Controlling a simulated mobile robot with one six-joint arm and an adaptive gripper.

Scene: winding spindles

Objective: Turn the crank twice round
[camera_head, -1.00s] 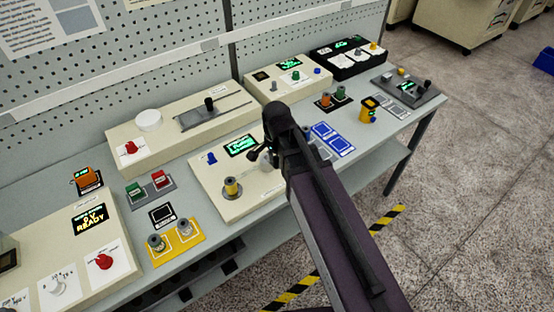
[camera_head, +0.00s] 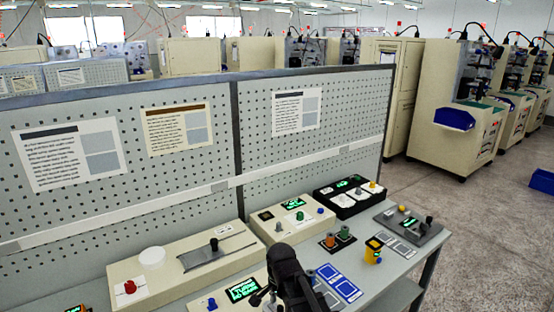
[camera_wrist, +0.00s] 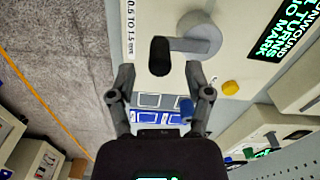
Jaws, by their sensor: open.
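The crank shows in the wrist view as a grey round hub (camera_wrist: 198,35) with a short grey arm and a black handle knob (camera_wrist: 160,56). My gripper (camera_wrist: 160,76) is open, with one finger on each side, just below the knob in the picture. The knob is slightly beyond the gap between the fingertips, and I see no contact. A lit display (camera_wrist: 284,55) beside the crank has green text that includes "UNWOUND" and "TURNS", partly cut off. In the head view my dark arm covers the crank's area, beside the lit display (camera_head: 242,289).
A yellow knob (camera_wrist: 230,88) is right of my fingers in the wrist view. In the head view, a blue-marked mat (camera_head: 340,285), a yellow-and-black item (camera_head: 374,250) and a grey control box (camera_head: 414,228) lie to the right. A pegboard (camera_head: 310,160) stands behind the bench.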

